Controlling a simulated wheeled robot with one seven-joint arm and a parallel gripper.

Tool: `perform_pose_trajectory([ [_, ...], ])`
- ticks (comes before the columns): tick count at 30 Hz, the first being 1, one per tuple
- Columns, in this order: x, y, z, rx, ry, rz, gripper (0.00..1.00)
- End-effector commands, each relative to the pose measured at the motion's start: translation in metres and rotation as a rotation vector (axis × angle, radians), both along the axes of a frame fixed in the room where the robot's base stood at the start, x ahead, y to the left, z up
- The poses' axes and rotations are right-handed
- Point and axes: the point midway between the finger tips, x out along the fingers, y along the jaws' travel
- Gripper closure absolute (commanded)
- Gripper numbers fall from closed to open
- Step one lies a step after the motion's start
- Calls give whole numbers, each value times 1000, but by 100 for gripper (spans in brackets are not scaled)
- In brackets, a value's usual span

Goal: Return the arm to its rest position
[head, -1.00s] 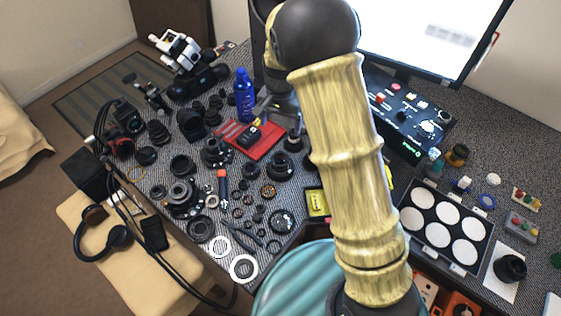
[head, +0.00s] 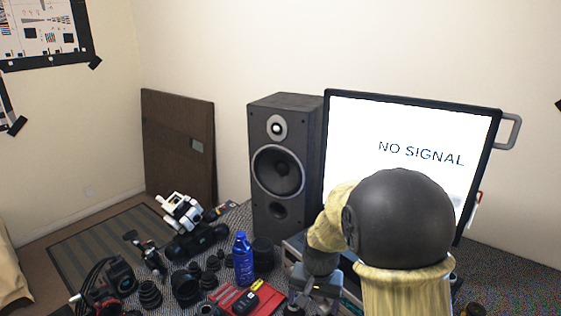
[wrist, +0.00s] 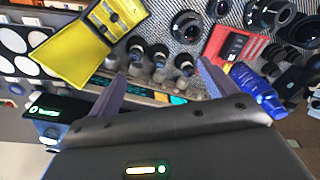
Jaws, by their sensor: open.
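My gripper (wrist: 160,75) shows in the wrist view with its two dark fingers spread wide apart and nothing held between them. Several small dark and grey cylinders stand on the table beyond the fingers, apart from them as far as I can tell. In the head view my arm rises at the lower right in front of the monitor, with a pale yellow, wood-like link and a dark round joint. A grey part of my arm hangs low beside it, and the fingertips cannot be made out there.
A blue bottle (head: 242,259) stands near the red tray (head: 268,303); the bottle is close to the right finger in the wrist view (wrist: 258,90). A black speaker (head: 285,165) and a monitor (head: 400,130) stand behind. A yellow case (wrist: 85,45) lies at upper left.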

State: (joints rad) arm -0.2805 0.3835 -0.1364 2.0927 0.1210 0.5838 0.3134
Motion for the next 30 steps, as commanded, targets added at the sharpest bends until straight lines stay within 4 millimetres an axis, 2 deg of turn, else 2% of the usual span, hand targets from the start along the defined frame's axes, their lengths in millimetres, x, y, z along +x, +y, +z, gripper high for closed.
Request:
perform_pose_trajectory([
  [1,-16,-14,8,2,-19,21,16],
  [6,-68,-49,23,-21,-86,126,16],
  [9,-98,-63,27,-42,-120,186,16],
  [12,-118,-71,28,-60,-143,227,16],
  [16,-127,-74,28,-70,-151,251,16],
  [30,-126,-74,28,-69,-150,250,16],
])
